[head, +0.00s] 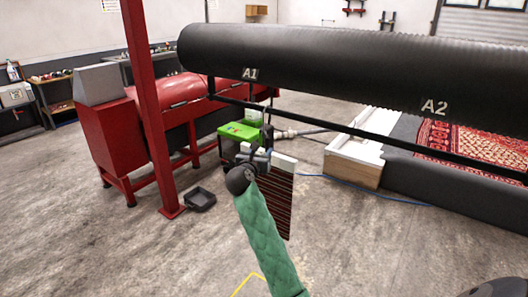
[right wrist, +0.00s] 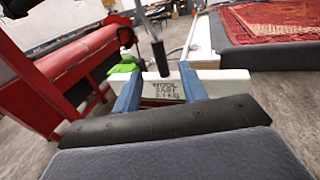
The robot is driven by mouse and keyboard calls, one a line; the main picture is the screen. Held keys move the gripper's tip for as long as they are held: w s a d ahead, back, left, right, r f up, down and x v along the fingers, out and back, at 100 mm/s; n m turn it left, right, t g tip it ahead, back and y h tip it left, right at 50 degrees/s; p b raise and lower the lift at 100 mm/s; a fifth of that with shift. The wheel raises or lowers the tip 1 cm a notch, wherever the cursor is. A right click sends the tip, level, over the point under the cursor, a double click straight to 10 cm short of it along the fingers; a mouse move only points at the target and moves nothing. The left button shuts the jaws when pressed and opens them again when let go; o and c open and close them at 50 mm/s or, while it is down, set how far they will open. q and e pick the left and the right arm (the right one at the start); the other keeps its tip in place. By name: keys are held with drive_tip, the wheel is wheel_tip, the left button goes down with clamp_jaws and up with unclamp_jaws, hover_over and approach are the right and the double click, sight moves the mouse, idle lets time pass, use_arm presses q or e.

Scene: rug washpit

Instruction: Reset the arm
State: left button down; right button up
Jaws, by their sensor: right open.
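My right arm, in a green sleeve, reaches up from the bottom of the head view. Its right gripper (head: 258,158) is at mid-height over the floor, and its blue fingers show spread apart in the right wrist view (right wrist: 160,88). A white-topped panel with dark brown stripes (head: 276,200) shows right at the gripper in the head view. In the right wrist view a white block with black lettering (right wrist: 222,83) lies across the fingertips. I cannot tell whether the fingers touch it. My left gripper is out of view.
A long black roller (head: 340,62) marked A1 and A2 spans the upper right. A red machine (head: 105,130) and a red post (head: 147,100) stand left. A black tray (head: 201,199) lies on the floor. A red patterned rug (head: 480,130) is at right. The front floor is clear.

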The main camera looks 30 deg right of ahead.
drive_tip(key=shift+s+a, duration=0.35)
drive_tip(key=shift+a, duration=0.05)
